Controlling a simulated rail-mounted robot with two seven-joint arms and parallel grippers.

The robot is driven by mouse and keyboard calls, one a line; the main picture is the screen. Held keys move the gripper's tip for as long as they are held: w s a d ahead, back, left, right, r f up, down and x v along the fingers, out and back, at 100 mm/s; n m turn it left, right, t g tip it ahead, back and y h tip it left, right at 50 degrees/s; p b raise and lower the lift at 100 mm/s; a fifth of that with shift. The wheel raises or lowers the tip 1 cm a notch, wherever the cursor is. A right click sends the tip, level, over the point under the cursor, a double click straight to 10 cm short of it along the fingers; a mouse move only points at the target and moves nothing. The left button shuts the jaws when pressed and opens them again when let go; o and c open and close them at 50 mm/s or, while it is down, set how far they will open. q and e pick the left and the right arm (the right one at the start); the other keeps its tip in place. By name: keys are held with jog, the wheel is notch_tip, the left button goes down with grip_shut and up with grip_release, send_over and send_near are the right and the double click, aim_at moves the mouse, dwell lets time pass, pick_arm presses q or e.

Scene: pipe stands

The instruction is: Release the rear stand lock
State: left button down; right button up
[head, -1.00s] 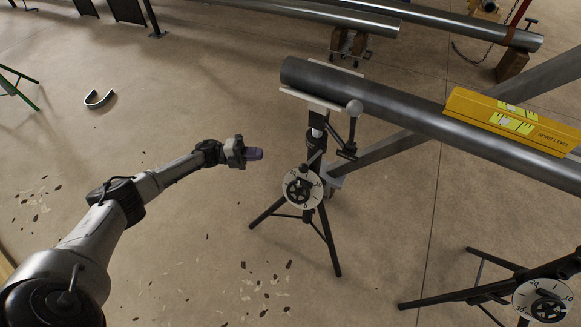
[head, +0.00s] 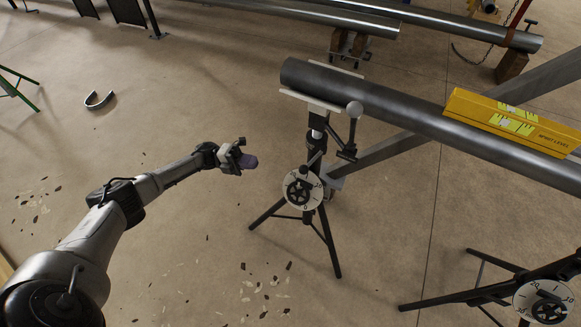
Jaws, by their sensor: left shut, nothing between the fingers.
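The rear stand (head: 328,240) is a black tripod with a round numbered dial and dark handwheel (head: 303,190) on its front. A lever with a grey ball knob (head: 354,108) rises beside its head; I take this to be the lock, though I cannot tell its state. The stand's head carries a grey steel pipe (head: 400,108). My left gripper (head: 248,161), with purplish fingertips, is shut and empty, left of the stand and apart from it. My right gripper is not in view.
A yellow spirit level (head: 512,122) lies on the pipe. A second stand with a dial (head: 543,302) is at the lower right. More pipes (head: 330,15) rest on supports at the back. A curved metal piece (head: 98,100) lies on the floor. The floor left of the stand is mostly clear.

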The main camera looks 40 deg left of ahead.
pick_arm(q)
jog(key=b, duration=0.3)
send_near(313, 160)
jog(key=s+d, duration=0.2)
jog(key=d, duration=0.2)
jog(key=shift+x, duration=0.75)
jog(key=shift+s+r, duration=0.15)
jog(key=shift+d, duration=0.1)
